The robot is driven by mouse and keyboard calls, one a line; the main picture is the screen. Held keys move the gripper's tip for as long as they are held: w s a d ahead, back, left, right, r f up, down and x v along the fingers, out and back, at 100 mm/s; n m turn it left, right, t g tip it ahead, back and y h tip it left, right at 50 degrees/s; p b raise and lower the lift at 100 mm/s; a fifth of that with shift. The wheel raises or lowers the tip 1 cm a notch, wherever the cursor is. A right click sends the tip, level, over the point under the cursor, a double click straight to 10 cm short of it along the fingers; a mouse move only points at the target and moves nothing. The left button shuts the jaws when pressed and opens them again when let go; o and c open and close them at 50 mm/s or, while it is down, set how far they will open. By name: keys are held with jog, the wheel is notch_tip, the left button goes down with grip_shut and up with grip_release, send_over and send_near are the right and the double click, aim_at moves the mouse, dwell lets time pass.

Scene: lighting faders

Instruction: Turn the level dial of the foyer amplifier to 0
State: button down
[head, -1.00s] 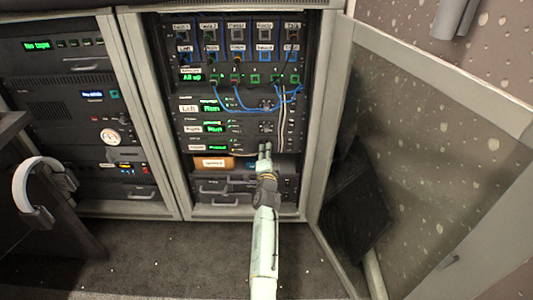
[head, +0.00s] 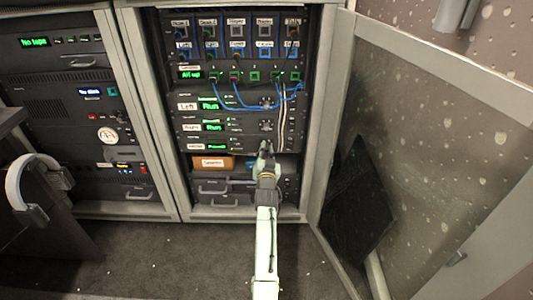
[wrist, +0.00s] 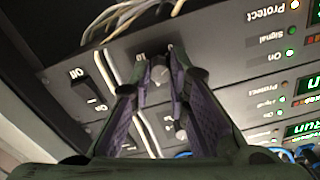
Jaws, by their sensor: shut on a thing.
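The foyer amplifier (head: 235,147) is the lowest of three stacked amplifiers in the rack, with a green display at its left. Its level dial (wrist: 160,73) is a small grey knob, seen in the wrist view between my two fingertips. A "10" mark shows beside it; the fingers hide much of the scale, so I cannot read its setting. My gripper (wrist: 157,66) is shut on this dial, with a finger on either side. In the head view my gripper (head: 265,147) reaches the right part of the amplifier's front and covers the dial.
An Off/On rocker switch (wrist: 88,91) sits left of the dial in the wrist view. Pale cables (wrist: 140,120) run close past my fingers. Another amplifier's knob (wrist: 180,131) lies nearby. Blue patch cables (head: 240,106) hang above. The open rack door (head: 420,150) stands to the right.

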aim_at(266, 123)
jog(key=shift+r+n+b, duration=0.15)
jog(key=shift+n+b, duration=0.2)
jog(key=shift+n, duration=1.45)
jog(key=c, duration=1.5)
grip_release()
notch_tip(266, 123, up, 10)
jog(key=shift+f, duration=0.1)
